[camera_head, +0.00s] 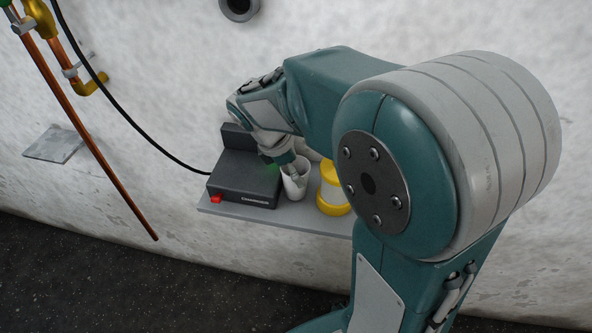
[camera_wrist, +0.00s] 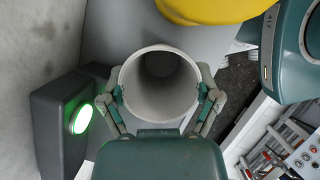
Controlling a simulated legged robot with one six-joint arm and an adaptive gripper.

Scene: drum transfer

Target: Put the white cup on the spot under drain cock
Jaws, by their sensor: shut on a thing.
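The white cup (camera_head: 295,186) is upright at the grey shelf, between a dark box and a yellow-and-white container. My gripper (camera_head: 288,166) is shut on the cup, with one finger on each side of its rim in the wrist view (camera_wrist: 161,92). The cup's open mouth (camera_wrist: 161,60) faces the wrist camera, and its inside looks empty. I cannot tell whether its base touches the shelf. Brass pipe fittings (camera_head: 40,20), perhaps with the drain cock, are on the wall at upper left. A flat grey plate (camera_head: 56,143) is on the wall below them.
The dark box (camera_head: 243,181) has a red piece in front and a lit green round light (camera_wrist: 82,118). The yellow-and-white container (camera_head: 332,188) stands close right of the cup on the shelf (camera_head: 262,213). A black cable (camera_head: 135,122) and copper pipe (camera_head: 105,165) cross the wall.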

